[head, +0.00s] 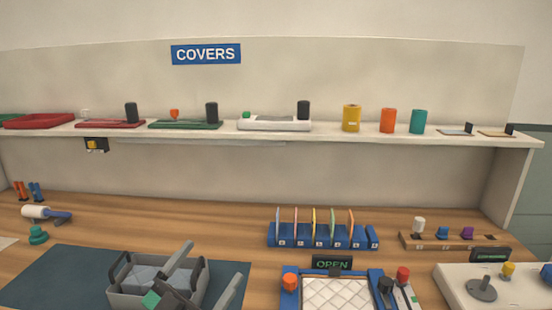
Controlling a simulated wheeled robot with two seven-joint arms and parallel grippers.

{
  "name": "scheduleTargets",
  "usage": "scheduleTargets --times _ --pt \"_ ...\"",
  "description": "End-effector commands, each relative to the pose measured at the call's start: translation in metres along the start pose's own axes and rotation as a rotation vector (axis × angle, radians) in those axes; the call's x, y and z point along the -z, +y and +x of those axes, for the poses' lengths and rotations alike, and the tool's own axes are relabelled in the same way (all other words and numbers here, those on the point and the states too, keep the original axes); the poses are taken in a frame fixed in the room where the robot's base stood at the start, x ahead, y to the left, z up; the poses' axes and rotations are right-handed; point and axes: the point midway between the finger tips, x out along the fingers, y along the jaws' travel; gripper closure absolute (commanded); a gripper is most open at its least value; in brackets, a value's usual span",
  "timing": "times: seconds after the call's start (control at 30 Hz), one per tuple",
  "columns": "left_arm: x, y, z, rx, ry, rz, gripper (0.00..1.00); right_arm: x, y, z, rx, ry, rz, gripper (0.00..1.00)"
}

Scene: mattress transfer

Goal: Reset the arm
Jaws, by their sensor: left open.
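My left gripper (214,262) is at the bottom, left of centre. Its two grey fingers are spread apart and nothing shows between them. It is over or beside a grey bin (128,292) with dark handles, on a dark blue mat (50,278). A blue-grey piece shows inside the bin, partly hidden by the gripper. A white quilted mattress (335,293) lies in a blue-sided station at the bottom centre, under a sign (332,263) reading OPEN. My right gripper is not in view.
A rack (322,238) of several thin coloured plates stands behind the station. A wooden block (455,242) with coloured knobs and a white panel (455,285) are at right. A shelf (300,137) marked COVERS crosses above. Bare wooden table (160,225) lies behind the bin.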

Motion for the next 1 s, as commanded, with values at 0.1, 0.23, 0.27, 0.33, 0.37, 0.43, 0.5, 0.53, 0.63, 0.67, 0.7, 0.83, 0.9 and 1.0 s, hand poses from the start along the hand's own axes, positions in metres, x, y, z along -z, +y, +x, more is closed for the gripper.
scheduleTargets --times 0.1,0.23,0.27,0.33,0.37,0.43,0.5,0.53,0.63,0.67,0.7,0.83,0.9,1.0 --pt "-0.033 -0.025 -0.029 0.218 -0.164 -0.028 0.04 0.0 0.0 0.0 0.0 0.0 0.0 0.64" --pt "-0.075 -0.042 -0.074 0.407 -0.403 -0.051 0.04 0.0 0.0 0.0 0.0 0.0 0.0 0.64" --pt "-0.084 -0.043 -0.087 0.442 -0.465 -0.056 0.04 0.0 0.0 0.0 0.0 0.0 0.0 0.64" --pt "-0.107 -0.043 -0.119 0.509 -0.62 -0.072 0.04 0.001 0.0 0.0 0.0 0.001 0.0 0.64" --pt "-0.116 -0.042 -0.134 0.531 -0.69 -0.079 0.04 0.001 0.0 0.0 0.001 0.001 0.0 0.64" --pt "-0.135 -0.034 -0.17 0.567 -0.853 -0.099 0.04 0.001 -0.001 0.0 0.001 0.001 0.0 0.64" --pt "-0.149 -0.022 -0.206 0.58 -1.016 -0.121 0.04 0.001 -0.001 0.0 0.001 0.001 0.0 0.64" --pt "-0.154 -0.015 -0.221 0.58 -1.084 -0.132 0.04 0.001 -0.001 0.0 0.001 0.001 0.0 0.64" --pt "-0.165 0.007 -0.266 0.556 -1.285 -0.169 0.04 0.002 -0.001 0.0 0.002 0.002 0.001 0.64" --pt "-0.166 0.014 -0.277 0.545 -1.338 -0.181 0.04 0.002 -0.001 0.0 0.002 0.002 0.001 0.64" --pt "-0.168 0.023 -0.292 0.526 -1.404 -0.196 0.04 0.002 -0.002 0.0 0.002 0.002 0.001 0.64" --pt "-0.166 0.051 -0.333 0.456 -1.588 -0.245 0.04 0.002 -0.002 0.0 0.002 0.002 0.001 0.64" --pt "-0.163 0.065 -0.352 0.41 -1.674 -0.272 0.04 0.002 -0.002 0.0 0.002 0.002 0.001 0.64" --pt "-0.156 0.085 -0.377 0.341 -1.783 -0.312 0.04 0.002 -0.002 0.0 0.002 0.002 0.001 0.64"
